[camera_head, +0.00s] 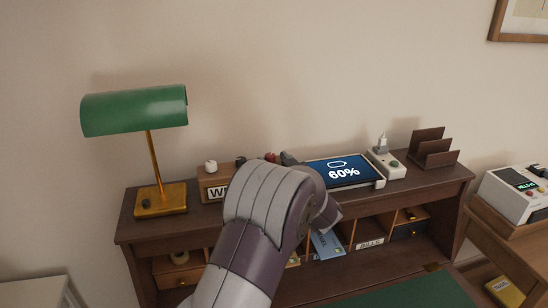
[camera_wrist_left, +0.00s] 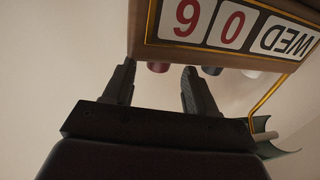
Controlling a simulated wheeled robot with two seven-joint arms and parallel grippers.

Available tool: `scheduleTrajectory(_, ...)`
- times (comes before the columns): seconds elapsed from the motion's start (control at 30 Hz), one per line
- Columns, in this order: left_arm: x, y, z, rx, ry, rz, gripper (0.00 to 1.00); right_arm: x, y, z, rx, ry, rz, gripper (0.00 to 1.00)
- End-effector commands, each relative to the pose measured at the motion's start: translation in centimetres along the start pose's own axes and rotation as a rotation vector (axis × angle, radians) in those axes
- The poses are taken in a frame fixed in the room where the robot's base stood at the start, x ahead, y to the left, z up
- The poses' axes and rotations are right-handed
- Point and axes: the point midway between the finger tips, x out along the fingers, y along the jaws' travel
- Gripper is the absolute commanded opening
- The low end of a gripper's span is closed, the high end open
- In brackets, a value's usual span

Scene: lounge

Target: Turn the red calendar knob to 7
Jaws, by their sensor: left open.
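The wooden calendar (camera_head: 210,182) stands on the desk's top shelf, its right part hidden behind my left arm. In the left wrist view the red knob (camera_wrist_left: 157,67) lies between the fingertips of my open left gripper (camera_wrist_left: 159,70). I cannot tell whether they touch it. My right gripper is not in view.
A green lamp (camera_head: 135,110) stands left of the calendar. Compartments with papers lie below the shelf.

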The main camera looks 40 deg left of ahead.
Motion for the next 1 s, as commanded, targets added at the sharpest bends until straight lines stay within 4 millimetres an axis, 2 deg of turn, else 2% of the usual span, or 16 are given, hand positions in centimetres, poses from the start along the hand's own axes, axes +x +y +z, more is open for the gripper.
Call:
scheduleTrajectory(0.13, 1.1, 0.0, 0.0, 0.0, -0.001, 0.001, 0.57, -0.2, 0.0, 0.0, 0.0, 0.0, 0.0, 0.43)
scheduleTrajectory(0.37, 1.2, 0.0, 0.0, -0.001, -0.001, 0.002, 0.57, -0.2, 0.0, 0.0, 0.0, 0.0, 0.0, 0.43)
scheduleTrajectory(0.53, 1.1, 0.0, 0.0, -0.001, 0.0, 0.001, 0.01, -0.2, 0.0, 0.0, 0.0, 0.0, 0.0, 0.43)
scheduleTrajectory(0.77, 1.1, 0.0, 0.1, -0.002, 0.001, 0.013, 0.01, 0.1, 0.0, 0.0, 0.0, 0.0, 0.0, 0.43)
scheduleTrajectory(1.0, 1.2, -0.4, 0.3, -0.002, 0.002, 0.114, 0.01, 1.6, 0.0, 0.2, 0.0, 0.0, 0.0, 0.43)
